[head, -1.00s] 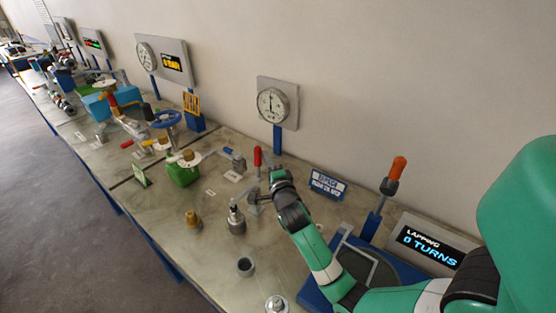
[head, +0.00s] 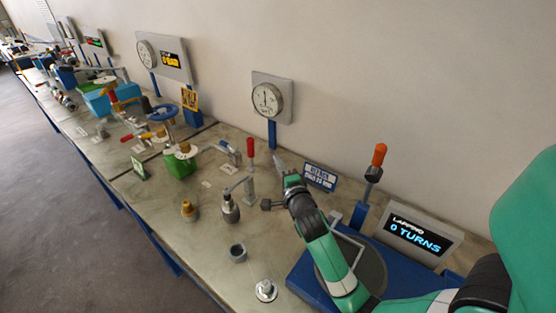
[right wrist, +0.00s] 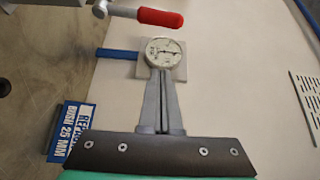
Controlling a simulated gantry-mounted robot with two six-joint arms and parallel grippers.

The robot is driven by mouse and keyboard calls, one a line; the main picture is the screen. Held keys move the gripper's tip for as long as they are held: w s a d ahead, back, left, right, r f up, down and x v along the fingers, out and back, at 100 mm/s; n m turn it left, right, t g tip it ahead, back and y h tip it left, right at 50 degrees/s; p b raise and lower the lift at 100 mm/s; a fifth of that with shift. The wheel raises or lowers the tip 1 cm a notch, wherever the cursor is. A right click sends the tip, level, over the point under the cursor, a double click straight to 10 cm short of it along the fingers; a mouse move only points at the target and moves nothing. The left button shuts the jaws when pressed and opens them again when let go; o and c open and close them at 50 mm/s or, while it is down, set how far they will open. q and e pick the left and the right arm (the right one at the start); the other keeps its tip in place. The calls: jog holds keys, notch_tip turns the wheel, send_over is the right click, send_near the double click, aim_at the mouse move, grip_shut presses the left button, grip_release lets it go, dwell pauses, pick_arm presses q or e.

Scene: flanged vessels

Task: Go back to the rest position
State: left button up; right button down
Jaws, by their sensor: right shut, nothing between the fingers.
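My right gripper (head: 278,158) is shut and empty, raised over the bench with its fingers pointing towards the wall. In the right wrist view its two long grey fingers (right wrist: 160,105) lie together, with nothing between them. They point at the round gauge (right wrist: 163,58), which is farther off behind their tips. My left gripper is not in view.
A red-handled lever (head: 250,150) stands left of my right gripper. A blue sign (head: 321,177), an orange-handled tool (head: 376,160) and the lapping display (head: 416,236) are to its right. A grey fitting (head: 230,207) and a brass one (head: 188,209) stand on the bench.

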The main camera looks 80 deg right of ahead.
jog(key=shift+s+a, duration=0.1)
jog(key=shift+a, duration=0.15)
jog(key=shift+d, duration=0.1)
